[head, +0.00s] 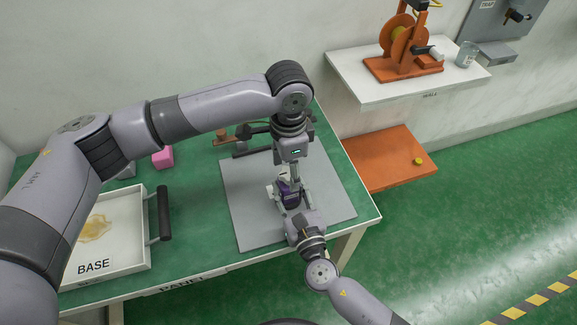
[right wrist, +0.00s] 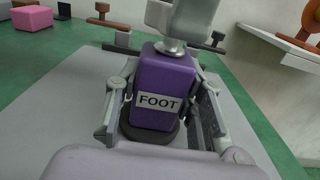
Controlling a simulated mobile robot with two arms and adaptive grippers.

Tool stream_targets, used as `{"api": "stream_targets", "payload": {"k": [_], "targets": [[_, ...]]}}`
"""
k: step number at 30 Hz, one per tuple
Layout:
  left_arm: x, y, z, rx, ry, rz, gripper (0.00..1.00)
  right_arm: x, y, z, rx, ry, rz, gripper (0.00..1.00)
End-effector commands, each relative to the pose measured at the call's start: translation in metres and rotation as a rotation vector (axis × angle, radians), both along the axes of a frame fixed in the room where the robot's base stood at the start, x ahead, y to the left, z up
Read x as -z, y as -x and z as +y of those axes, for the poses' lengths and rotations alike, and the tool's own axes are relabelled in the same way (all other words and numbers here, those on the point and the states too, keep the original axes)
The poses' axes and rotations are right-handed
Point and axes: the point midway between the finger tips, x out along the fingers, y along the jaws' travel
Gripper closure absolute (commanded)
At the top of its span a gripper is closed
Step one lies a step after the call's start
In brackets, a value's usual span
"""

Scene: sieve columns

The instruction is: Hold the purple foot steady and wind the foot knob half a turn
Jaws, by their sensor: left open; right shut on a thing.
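The purple foot (head: 291,195) stands upright on a grey mat (head: 240,215). In the right wrist view the foot (right wrist: 163,75) has a FOOT label and a dark round base. My right gripper (right wrist: 158,118) is shut on the foot, with a finger on each side. My left gripper (head: 294,176) is open and points down just over the foot. Its fingertips partly hide the knob, so contact is unclear.
A white BASE tray (head: 140,250) with a dark handle (head: 164,213) stands at left. A pink block (head: 162,157) lies behind it. Brown and dark parts (head: 230,137) lie behind the mat. A white shelf (head: 375,92) and orange shelf (head: 390,165) are at right.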

Motion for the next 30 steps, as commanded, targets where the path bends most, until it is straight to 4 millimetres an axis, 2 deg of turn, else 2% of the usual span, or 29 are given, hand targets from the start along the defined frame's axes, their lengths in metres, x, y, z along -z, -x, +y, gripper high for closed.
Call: {"api": "stream_targets", "payload": {"k": [3, 24, 30], "targets": [[-0.0001, -0.0001, 0.0001, 0.0, 0.0, 0.0, 0.45, 0.0004, 0.0003, 0.0004, -0.001, -0.001, 0.001, 1.0], [-0.0006, -0.0003, 0.0001, 0.0, 0.0, 0.0, 0.92, 0.0004, 0.0003, 0.0004, -0.001, 0.0, 0.001, 1.0], [-0.0006, -0.0003, 0.0001, 0.01, 0.0, 0.0, 0.93, 0.0004, 0.0003, 0.0004, -0.001, 0.0, 0.001, 1.0]]}}
